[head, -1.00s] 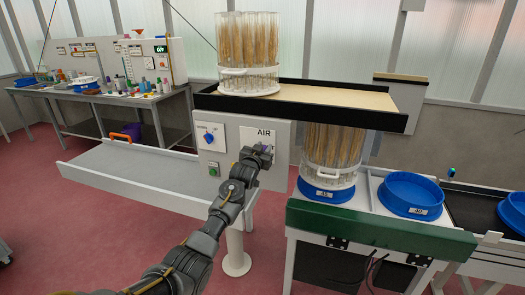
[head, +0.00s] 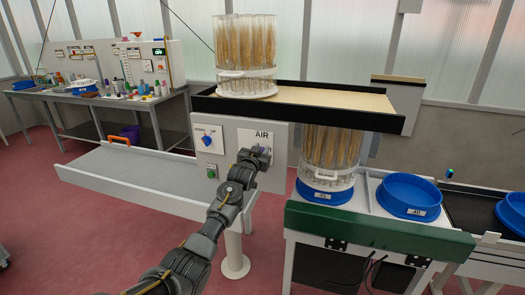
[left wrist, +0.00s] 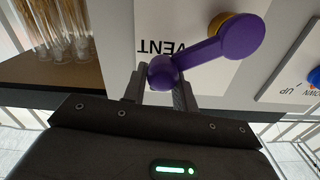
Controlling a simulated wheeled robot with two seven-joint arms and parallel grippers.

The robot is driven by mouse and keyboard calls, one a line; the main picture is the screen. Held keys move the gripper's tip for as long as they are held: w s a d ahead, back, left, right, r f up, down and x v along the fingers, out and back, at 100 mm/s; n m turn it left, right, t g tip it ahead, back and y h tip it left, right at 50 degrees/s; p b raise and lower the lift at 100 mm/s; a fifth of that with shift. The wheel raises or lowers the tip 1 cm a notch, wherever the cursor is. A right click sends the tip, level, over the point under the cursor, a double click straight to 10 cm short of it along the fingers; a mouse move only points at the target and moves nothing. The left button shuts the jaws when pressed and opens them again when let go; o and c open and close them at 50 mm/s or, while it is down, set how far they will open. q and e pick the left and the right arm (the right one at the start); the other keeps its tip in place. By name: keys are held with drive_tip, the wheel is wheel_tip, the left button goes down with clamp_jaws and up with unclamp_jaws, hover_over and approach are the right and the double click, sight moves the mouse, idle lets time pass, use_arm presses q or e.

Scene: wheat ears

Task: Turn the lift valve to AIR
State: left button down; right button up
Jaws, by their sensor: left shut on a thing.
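The lift valve is a purple lever (left wrist: 205,52) on the white panel (head: 278,130), below the word AIR in the head view. In the left wrist view its round hub is at upper right, and the arm slants down-left to a ball knob. The word VENT is printed upside down there, beside the lever arm. My left gripper (head: 258,157) is at the valve. In the left wrist view its fingers (left wrist: 163,88) are shut on the knob end of the lever. In the head view the gripper hides most of the valve. My right gripper is out of view.
A blue UP/DOWN knob (head: 208,141) and a green button (head: 211,171) sit left of the valve. A shelf (head: 310,98) above carries a clear container of wheat ears (head: 246,45). A second container (head: 329,150) stands right of the panel, beside a blue bowl (head: 409,195).

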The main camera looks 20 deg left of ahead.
use_arm(q)
drive_tip(key=shift+a+f, duration=0.15)
drive_tip(key=shift+a, duration=0.3)
drive_tip(key=c, duration=1.4)
unclamp_jaws()
drive_tip(key=shift+a, duration=0.1)
drive_tip(key=o, duration=0.3)
drive_tip(key=shift+a+f, duration=0.15)
drive_tip(key=shift+a, duration=0.05)
drive_tip(key=shift+w+d, duration=0.1)
drive_tip(key=shift+d, duration=0.4)
drive_tip(key=s+b, duration=0.2)
drive_tip(key=s, duration=0.8)
drive_tip(key=shift+s+d+b, duration=0.25)
drive_tip(key=shift+s+b, duration=0.05)
drive_tip(key=shift+s, duration=0.1)
drive_tip(key=shift+c, duration=0.4)
